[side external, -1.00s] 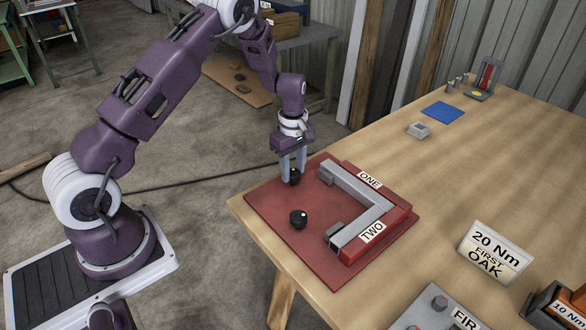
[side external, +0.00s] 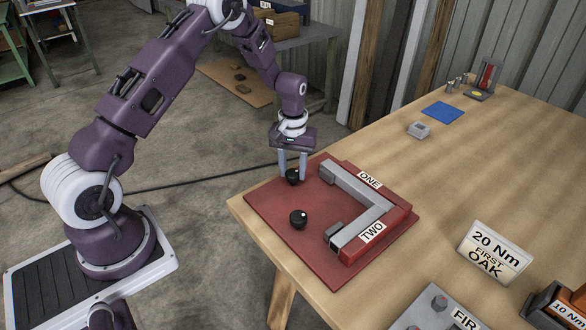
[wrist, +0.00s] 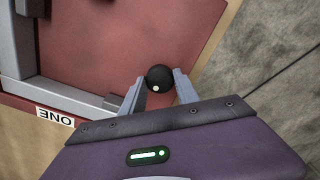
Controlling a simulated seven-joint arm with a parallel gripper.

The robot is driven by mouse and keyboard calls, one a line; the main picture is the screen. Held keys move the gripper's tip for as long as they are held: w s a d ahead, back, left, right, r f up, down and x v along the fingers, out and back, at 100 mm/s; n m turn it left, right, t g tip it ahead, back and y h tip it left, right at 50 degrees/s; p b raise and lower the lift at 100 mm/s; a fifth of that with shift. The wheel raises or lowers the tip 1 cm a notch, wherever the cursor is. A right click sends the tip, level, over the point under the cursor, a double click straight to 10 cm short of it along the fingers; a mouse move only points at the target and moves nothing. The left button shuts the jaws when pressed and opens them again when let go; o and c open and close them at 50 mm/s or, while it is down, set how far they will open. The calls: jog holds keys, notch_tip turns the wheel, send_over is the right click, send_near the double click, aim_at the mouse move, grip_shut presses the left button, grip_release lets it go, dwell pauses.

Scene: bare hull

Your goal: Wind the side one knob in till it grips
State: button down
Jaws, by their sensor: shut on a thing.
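The side one knob (side external: 292,177) is black and round and stands at the back left of the red base plate (side external: 262,199), across from the label ONE (side external: 369,179). My gripper (side external: 293,176) points down with a finger on each side of it, shut on it. In the wrist view the knob (wrist: 161,76) sits between the two fingertips, its white dot towards the palm. A second black knob (side external: 299,219) stands free on the plate, on the side of the label TWO (side external: 372,232). Grey bars (side external: 358,188) form a corner against the red block (side external: 398,213). Any contact beyond the knob is too small to tell.
The wooden table (side external: 450,150) is open to the right of the plate. A "20 Nm FIRST OAK" sign (side external: 489,252), a grey panel (side external: 435,307) and an orange-and-black tool (side external: 560,305) stand at the front right. A blue mat (side external: 443,111) and small grey block (side external: 419,130) lie farther back.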

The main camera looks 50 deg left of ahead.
aim_at(293, 172)
jog(key=m, duration=0.6)
jog(key=shift+m, duration=0.4)
dwell(0.4)
jog(key=c, duration=0.9)
grip_release()
notch_tip(293, 172, up, 7)
jog(key=shift+r, duration=0.1)
